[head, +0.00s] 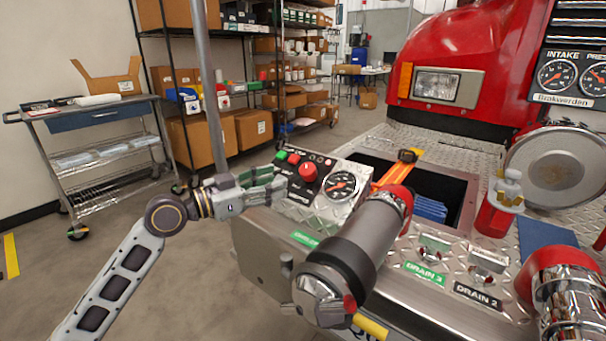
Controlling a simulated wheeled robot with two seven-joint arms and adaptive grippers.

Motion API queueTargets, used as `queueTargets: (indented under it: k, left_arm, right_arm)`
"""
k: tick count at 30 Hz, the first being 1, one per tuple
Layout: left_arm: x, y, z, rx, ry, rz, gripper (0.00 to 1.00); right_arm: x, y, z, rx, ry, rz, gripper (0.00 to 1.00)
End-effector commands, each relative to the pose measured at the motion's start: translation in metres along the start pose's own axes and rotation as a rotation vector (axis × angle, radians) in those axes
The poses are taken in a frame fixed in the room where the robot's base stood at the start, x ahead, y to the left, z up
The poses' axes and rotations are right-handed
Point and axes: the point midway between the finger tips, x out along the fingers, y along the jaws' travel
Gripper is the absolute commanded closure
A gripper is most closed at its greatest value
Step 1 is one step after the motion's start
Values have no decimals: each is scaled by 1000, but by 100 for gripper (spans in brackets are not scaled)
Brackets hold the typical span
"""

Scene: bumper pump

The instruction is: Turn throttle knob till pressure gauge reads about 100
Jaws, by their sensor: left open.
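The throttle knob (308,172) is a red round knob on the black control panel on the truck's bumper. The pressure gauge (342,185) is a round black dial just right of the knob; its needle is too small to read surely. My left gripper (278,184) is open and empty. Its fingers point right, toward the panel, and their tips are just left of the knob, apparently apart from it. My right gripper is not in view.
A large grey nozzle (352,250) with a red collar lies in front of the gauge. An open bin (440,185) is behind it. Red and green buttons (287,157) sit beside the knob. A steel cart (105,150) stands at the left; floor is clear there.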

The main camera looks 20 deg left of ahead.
Motion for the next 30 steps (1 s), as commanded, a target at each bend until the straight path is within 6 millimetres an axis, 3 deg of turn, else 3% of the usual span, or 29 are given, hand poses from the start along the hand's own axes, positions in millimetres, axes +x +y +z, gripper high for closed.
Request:
queueTargets:
  k: [30]
  left_arm:
    - [61, 0, 0, 1, 1, -1, 53]
  right_arm:
    - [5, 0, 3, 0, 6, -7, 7]
